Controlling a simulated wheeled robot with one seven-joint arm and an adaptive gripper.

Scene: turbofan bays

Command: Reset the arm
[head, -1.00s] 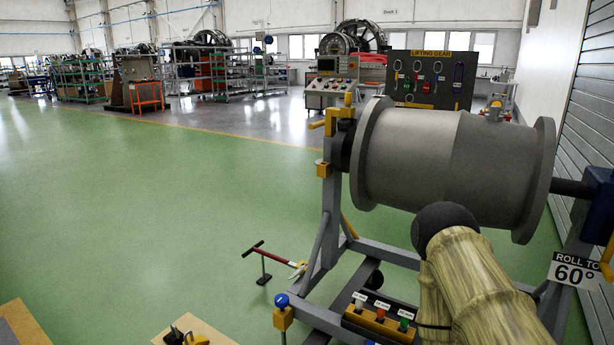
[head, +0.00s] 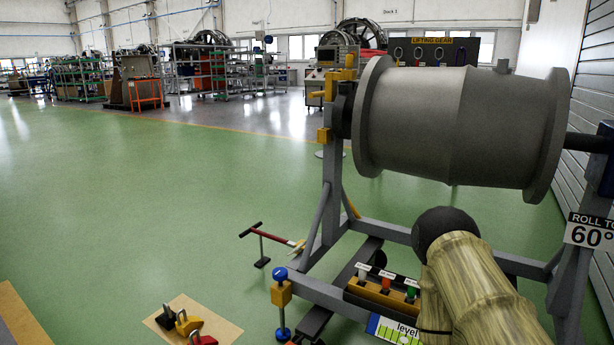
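My arm, in a wood-patterned sleeve with a dark rounded joint, reaches in from the bottom right of the head view. It stands in front of the stand that carries a grey drum-shaped casing (head: 460,125). My gripper is outside the picture, so its fingers and anything in them cannot be seen.
The grey stand (head: 333,190) fills the right side. It bears a "ROLL TO 60°" sign (head: 588,232) and a tray of coloured-handled tools (head: 383,288). A red-handled bar (head: 272,237) is beside it. Small clamps (head: 184,322) lie on a board at bottom left. Green floor (head: 150,210) is open to the left.

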